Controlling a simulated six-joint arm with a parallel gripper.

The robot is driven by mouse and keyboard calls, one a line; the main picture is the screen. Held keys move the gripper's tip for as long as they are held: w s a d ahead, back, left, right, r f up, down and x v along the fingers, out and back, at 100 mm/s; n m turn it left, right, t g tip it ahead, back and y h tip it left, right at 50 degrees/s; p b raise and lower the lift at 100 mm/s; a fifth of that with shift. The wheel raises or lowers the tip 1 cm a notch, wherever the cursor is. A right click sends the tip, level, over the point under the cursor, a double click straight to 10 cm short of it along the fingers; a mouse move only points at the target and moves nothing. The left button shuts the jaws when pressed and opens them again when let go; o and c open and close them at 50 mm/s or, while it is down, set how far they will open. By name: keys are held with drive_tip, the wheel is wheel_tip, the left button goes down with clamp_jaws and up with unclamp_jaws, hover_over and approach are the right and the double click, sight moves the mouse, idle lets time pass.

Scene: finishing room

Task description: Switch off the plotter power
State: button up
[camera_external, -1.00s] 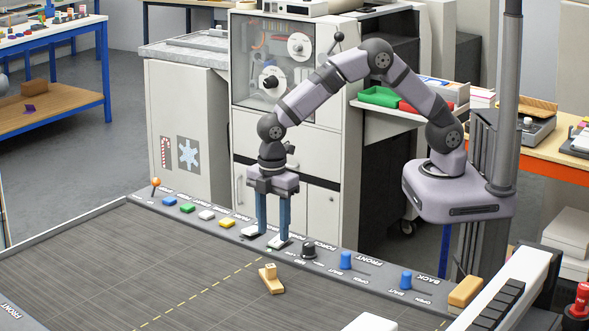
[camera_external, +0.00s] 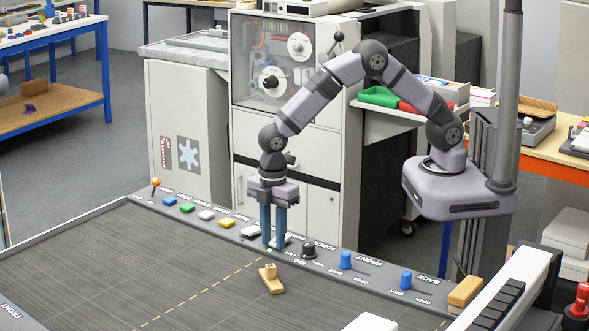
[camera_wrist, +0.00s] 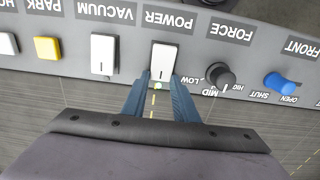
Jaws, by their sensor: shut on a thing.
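The power switch (camera_wrist: 164,61) is a white rocker on the grey control strip, under the POWER label (camera_wrist: 169,20) in the wrist view. A small green light (camera_wrist: 157,86) shows at its near end. My gripper (camera_wrist: 158,80) has its two blue fingers on either side of the switch's near end, shut on it. In the external view my gripper (camera_external: 272,246) points straight down at the strip, and its fingers partly hide the power switch (camera_external: 284,240).
The white vacuum switch (camera_wrist: 103,54) and yellow button (camera_wrist: 47,48) are left of it in the wrist view. The black force knob (camera_wrist: 218,75) and blue lever (camera_wrist: 281,84) are right. A wooden-coloured piece (camera_external: 271,281) stands on the dark plotter bed (camera_external: 150,270).

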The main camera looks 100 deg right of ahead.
drive_tip(key=shift+s+d+f+t+y+b, duration=0.2)
drive_tip(key=shift+t+y+b, duration=0.5)
drive_tip(key=shift+b, duration=1.4)
drive_tip(key=shift+d+r+t+y+b, duration=0.15)
drive_tip(key=shift+r+t+y+b, duration=0.15)
drive_tip(key=shift+b, duration=0.8)
drive_tip(key=shift+s+r+b, duration=0.1)
drive_tip(key=shift+r+b, duration=0.1)
drive_tip(key=shift+b, duration=0.3)
drive_tip(key=o, duration=1.1)
drive_tip(key=shift+c, duration=0.2)
drive_tip(key=shift+b+v, duration=0.75)
drive_tip(key=shift+v, duration=3)
drive_tip(key=shift+s+d+f, duration=0.1)
drive_tip(key=shift+s+d, duration=0.05)
drive_tip(key=shift+s, duration=0.1)
drive_tip(key=s+d+f+m, duration=0.1)
drive_tip(key=s+f+m, duration=0.2)
drive_tip(key=s, duration=0.4)
drive_tip(key=s+d+f+m+g+h, duration=0.1)
drive_tip(key=s+d+f+m, duration=0.1)
drive_tip(key=s, duration=0.5)
drive_tip(key=s+d+f+m+g+h, duration=0.1)
drive_tip(key=s+d+f+m, duration=0.1)
drive_tip(key=s+f+m, duration=0.2)
drive_tip(key=s, duration=0.3)
drive_tip(key=shift+s+f, duration=0.25)
